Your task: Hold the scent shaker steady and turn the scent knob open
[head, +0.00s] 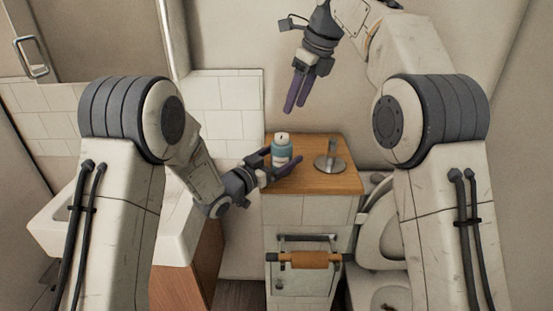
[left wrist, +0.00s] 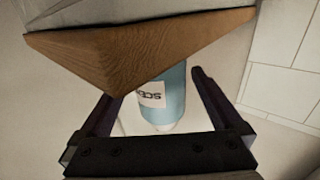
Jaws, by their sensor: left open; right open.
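The scent shaker (head: 281,153) is a small blue bottle with a white label and a pale knob (head: 282,137) on top. It stands upright on the wooden cabinet top (head: 318,181). My left gripper (head: 283,162) is open at the shaker, with a finger to either side of it. In the left wrist view the shaker (left wrist: 165,98) sits between the two open fingers (left wrist: 155,100), its label partly readable, with visible gaps beside it. My right gripper (head: 295,94) is above the shaker, pointing down, open and empty, apart from the knob.
A metal stand with a round base (head: 330,162) is on the cabinet top, right of the shaker. A sink (head: 55,226) is at the left and a toilet (head: 382,235) at the right. The wall is close behind.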

